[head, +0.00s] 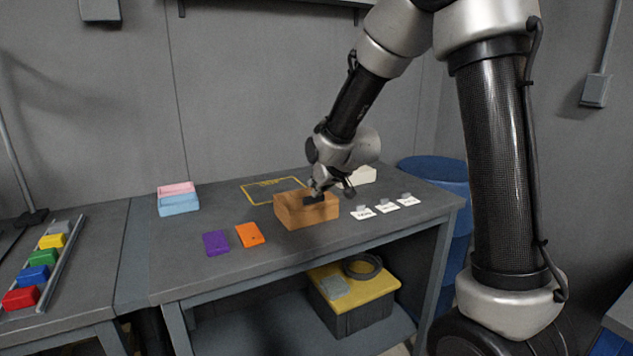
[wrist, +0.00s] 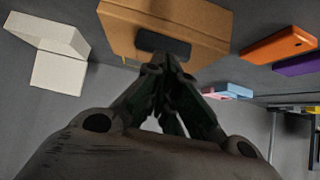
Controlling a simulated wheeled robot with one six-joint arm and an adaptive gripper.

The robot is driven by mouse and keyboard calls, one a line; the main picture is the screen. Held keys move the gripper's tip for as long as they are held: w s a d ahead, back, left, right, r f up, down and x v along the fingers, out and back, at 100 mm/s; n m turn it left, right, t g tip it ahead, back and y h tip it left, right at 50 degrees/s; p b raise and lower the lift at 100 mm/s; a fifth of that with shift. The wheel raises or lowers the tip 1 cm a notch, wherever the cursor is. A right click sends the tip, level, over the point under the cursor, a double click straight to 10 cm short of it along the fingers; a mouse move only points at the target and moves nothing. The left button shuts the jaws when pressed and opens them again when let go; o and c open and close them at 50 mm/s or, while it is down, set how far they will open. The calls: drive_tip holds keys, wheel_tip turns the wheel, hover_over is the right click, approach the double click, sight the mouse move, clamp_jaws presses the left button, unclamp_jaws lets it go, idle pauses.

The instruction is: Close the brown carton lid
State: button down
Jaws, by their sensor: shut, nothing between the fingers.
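I cannot tell whether the lid is fully seated. A dark patch (head: 313,200) is at the top of the carton. In the wrist view the carton (wrist: 200,25) fills the top middle, with the dark patch (wrist: 163,43) on it. My gripper (head: 317,192) is shut and empty. Its fingertips (wrist: 165,66) are right at the dark patch, and I cannot tell whether they touch it. My gripper hides part of the carton's top.
A white open box (head: 362,175) is behind the carton. White cards (head: 385,205) lie to its right. Orange (head: 249,234) and purple (head: 216,243) pieces lie to its left. A pink and blue box (head: 178,200) stands further left. A yellow outline (head: 262,191) marks clear bench behind.

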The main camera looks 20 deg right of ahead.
drive_tip(key=shift+s+d+f, duration=0.1)
drive_tip(key=shift+s+f, duration=0.15)
drive_tip(key=shift+f, duration=0.3)
drive_tip(key=shift+s+f, duration=0.25)
drive_tip(key=shift+f, duration=0.25)
drive_tip(key=shift+f, duration=0.1)
drive_tip(key=shift+r, duration=0.2)
